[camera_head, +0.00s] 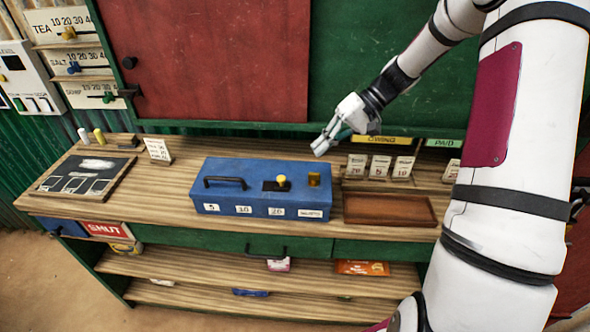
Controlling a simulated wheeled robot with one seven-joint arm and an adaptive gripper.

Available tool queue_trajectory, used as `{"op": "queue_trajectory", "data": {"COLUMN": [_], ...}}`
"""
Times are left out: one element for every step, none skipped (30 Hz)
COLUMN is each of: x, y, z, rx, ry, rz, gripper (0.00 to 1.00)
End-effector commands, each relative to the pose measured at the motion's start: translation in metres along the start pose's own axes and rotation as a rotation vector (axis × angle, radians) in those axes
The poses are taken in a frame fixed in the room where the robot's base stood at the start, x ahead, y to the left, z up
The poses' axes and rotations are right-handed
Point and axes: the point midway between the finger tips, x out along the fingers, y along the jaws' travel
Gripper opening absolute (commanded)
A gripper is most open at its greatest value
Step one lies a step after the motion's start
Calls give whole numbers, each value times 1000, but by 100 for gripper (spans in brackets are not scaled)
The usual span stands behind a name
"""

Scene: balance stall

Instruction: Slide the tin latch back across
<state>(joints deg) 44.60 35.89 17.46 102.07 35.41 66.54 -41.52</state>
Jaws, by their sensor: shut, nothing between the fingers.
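A blue tin box (225,172) with a black handle and white number labels stands shut on the wooden counter. On its lid, a dark plate carries a yellow knob (281,181), which looks like the latch. My gripper (319,150) is shut and empty. It appears above and behind the tin's right end, apart from the knob. The fingertips are small here, and their exact height over the lid cannot be told.
A brown wooden tray (390,221) lies right of the tin, with several number cards (380,166) behind it. A slate board (85,174) and a small card stand (158,151) are to the left. The counter (165,196) is clear just left of the tin.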

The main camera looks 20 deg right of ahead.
Motion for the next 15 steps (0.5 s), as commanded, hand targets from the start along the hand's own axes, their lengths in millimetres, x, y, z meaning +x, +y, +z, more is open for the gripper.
{"op": "queue_trajectory", "data": {"x": [0,0,0,0,0,0,0,0,0,0,0,0,0,0,1], "y": [3,4,5,6,6,6,6,6,6,6,6,6,6,6,6], "z": [-2,-2,-3,-4,-4,-4,-4,-4,-4,-4,-4,-4,-4,-4,-4], "rx": [2,2,3,3,3,3,3,3,3,3,3,3,3,3,3], "ry": [4,6,8,9,10,10,10,10,10,10,10,10,10,9,9], "rz": [-12,-17,-21,-23,-24,-25,-25,-25,-24,-24,-24,-24,-24,-24,-24], "gripper": [0,0,0,0,0,0,0,0,0,0,0,0,0,0,0]}}
